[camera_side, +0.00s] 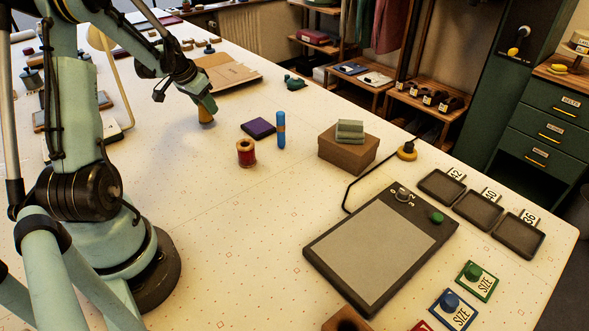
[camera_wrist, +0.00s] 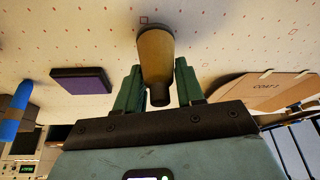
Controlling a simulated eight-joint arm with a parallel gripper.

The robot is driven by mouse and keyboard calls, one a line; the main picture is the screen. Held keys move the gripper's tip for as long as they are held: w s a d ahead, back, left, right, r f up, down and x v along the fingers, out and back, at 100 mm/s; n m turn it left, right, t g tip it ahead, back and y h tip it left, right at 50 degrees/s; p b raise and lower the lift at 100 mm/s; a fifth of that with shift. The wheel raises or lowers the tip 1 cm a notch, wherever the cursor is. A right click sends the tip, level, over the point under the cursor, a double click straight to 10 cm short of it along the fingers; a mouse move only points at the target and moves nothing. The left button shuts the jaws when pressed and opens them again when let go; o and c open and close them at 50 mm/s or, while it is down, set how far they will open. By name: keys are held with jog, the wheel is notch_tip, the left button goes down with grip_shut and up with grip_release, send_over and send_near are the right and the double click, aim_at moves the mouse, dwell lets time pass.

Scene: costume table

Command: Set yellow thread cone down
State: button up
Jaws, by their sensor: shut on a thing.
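The yellow thread cone (camera_side: 206,116) is under my gripper (camera_side: 205,104) in the side view, upright, with its lower end at or just above the patterned table top. I cannot tell whether it touches. In the wrist view the cone (camera_wrist: 155,50) stands between the two green fingers of my gripper (camera_wrist: 158,82), its dark narrow end toward the palm. The fingers are shut on it. The fingers hide part of the cone in the side view.
An open cardboard folder (camera_side: 228,73) lies behind, also in the wrist view (camera_wrist: 262,92). The table in front of the cone is bare.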

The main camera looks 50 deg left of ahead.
jog(key=shift+f, duration=0.55)
jog(key=shift+f, duration=0.15)
jog(key=o, duration=1)
jog(key=v, duration=1.2)
jog(key=w+d+r+m, duration=0.1)
jog(key=w+d, duration=0.1)
jog(key=d, duration=0.7)
jog(key=w+d+r, duration=0.2)
jog(key=d, duration=0.6)
jog(key=s+d+t, duration=0.1)
jog(key=d, duration=0.5)
jog(key=s+d+f+m+t, duration=0.1)
jog(key=d, duration=0.4)
jog(key=s+d+f+m+t+h, duration=0.1)
jog(key=d, duration=0.5)
jog(key=shift+s+d+f, duration=0.2)
jog(key=shift+s+d, duration=0.1)
jog(key=shift+d, duration=0.05)
